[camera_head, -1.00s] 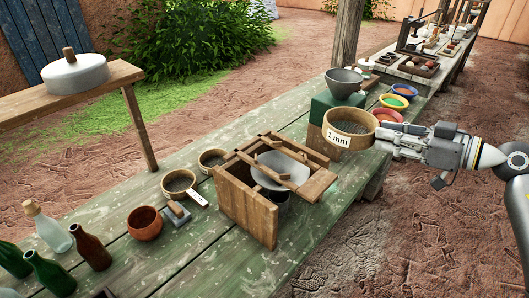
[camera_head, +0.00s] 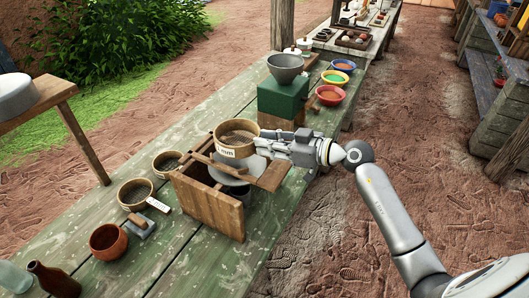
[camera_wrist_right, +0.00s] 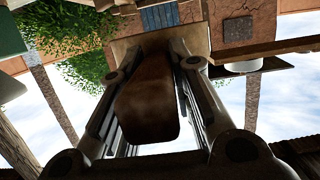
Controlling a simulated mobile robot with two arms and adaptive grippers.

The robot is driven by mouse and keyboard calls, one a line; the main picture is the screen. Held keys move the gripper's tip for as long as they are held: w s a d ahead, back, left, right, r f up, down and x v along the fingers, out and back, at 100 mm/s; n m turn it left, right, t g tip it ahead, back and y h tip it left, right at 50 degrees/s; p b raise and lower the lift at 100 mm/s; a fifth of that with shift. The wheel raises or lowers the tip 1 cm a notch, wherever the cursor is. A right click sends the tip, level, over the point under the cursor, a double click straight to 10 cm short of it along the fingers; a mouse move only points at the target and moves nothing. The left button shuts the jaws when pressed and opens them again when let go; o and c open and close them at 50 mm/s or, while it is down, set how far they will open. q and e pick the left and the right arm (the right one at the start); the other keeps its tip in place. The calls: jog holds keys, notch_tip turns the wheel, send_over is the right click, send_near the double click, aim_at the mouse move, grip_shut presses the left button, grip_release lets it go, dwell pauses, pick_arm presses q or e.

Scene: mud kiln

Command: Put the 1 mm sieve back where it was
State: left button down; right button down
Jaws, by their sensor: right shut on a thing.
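The 1 mm sieve (camera_head: 225,152) is a round wooden hoop with a grey mesh and a white label on its front. My right gripper (camera_head: 263,146) is shut on its right side and holds it over the wooden box frame (camera_head: 217,204), near the bars on top. In the right wrist view a dark brown wooden part (camera_wrist_right: 148,100) sits between the two fingers. A grey bowl (camera_head: 233,174) in the frame is partly hidden under the sieve. Two smaller sieves (camera_head: 134,191) (camera_head: 166,163) stand on the table left of the frame. My left gripper is not in view.
Behind the frame are a green block (camera_head: 282,102) with a grey bowl (camera_head: 285,66) on it and several coloured bowls (camera_head: 330,95). A brown bowl (camera_head: 108,241), a wooden-handled tool (camera_head: 138,223) and bottles (camera_head: 52,282) stand at front left. Bare green tabletop (camera_head: 200,262) lies in front of the frame.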

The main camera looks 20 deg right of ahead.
jog(key=shift+w+a+f, duration=0.1)
jog(key=shift+a+f, duration=0.1)
jog(key=shift+f, duration=0.05)
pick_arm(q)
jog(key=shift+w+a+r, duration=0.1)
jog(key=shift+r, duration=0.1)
pick_arm(e)
jog(key=f, duration=0.3)
jog(key=shift+a+f, duration=0.25)
jog(key=shift+f, duration=0.05)
jog(key=shift+w, duration=0.1)
jog(key=shift+f+p, duration=0.15)
jog(key=shift+p, duration=0.15)
jog(key=c, duration=1.7)
grip_release()
jog(key=shift+f, duration=0.15)
jog(key=shift+c, duration=0.2)
jog(key=o, duration=0.4)
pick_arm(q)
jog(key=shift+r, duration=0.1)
pick_arm(e)
jog(key=shift+o, duration=0.2)
